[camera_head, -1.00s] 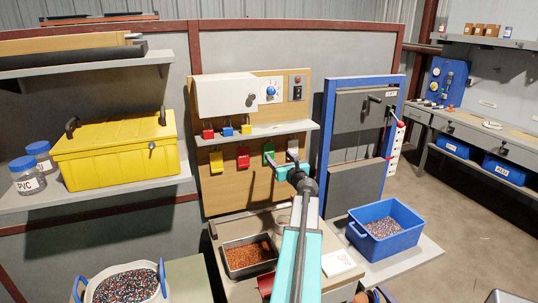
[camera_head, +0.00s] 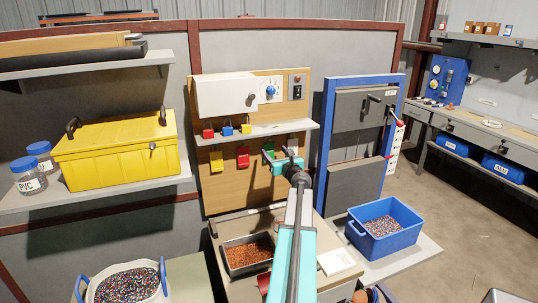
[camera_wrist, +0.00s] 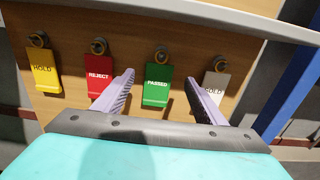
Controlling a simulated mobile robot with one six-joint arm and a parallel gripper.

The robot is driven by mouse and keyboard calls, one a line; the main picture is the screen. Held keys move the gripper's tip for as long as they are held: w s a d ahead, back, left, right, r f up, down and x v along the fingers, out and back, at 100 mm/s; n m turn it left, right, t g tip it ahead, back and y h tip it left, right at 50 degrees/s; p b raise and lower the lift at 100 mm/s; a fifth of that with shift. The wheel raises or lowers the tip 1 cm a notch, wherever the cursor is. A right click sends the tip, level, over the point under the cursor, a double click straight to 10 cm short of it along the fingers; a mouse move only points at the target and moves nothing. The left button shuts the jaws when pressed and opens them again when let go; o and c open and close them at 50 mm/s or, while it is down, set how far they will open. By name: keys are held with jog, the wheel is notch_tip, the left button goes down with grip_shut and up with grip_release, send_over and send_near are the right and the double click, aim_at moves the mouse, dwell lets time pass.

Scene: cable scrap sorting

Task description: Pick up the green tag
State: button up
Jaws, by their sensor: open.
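The green tag (camera_wrist: 158,84), marked PASSED, hangs from a hook on the wooden board under the small shelf. In the wrist view it shows between my open fingers, a little beyond their tips. My gripper (camera_wrist: 160,88) is open and empty, pointing at the board. In the head view the green tag (camera_head: 268,149) is partly hidden behind my gripper (camera_head: 284,156).
A red REJECT tag (camera_wrist: 100,76) and a yellow HOLD tag (camera_wrist: 44,72) hang to the left, and a whitish tag (camera_wrist: 215,84) hangs close by on the right. The grey shelf (camera_head: 262,132) with padlocks juts out above the tags.

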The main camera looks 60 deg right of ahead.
aim_at(269, 146)
jog(key=shift+f+p+x, duration=0.2)
jog(key=shift+p+x, duration=0.8)
jog(key=shift+x, duration=1.45)
jog(key=shift+c, duration=0.2)
jog(key=c, duration=1.1)
